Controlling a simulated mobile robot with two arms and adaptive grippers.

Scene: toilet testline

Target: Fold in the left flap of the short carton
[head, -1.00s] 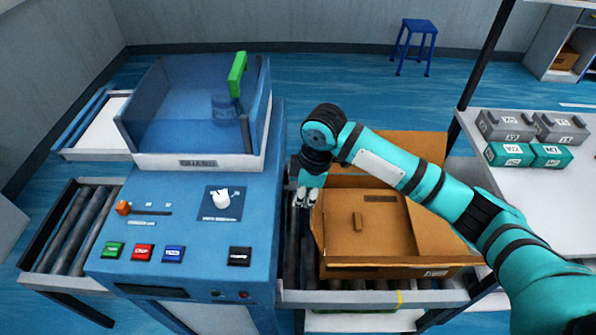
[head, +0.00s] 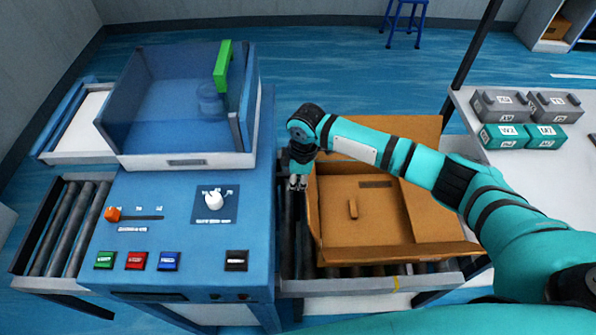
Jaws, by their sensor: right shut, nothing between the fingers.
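The short carton (head: 338,222) is an open brown cardboard box on the roller conveyor, right of the blue machine. A small brown piece (head: 353,209) and a dark slot-like mark show inside it. Its left flap (head: 313,218) stands up steeply along the left side. The far flap (head: 420,131) leans outward, partly hidden behind my right arm. My right gripper (head: 298,183) points down just outside the left flap, near its far end, between carton and machine. It is shut and empty; I cannot tell whether it touches the flap. My left gripper is not in view.
The blue machine (head: 190,240) with buttons, a knob and a clear guard with a green handle (head: 223,66) stands close left of my right gripper. Grey and teal boxes (head: 522,137) sit on the white table at right. A blue stool (head: 404,22) stands far back.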

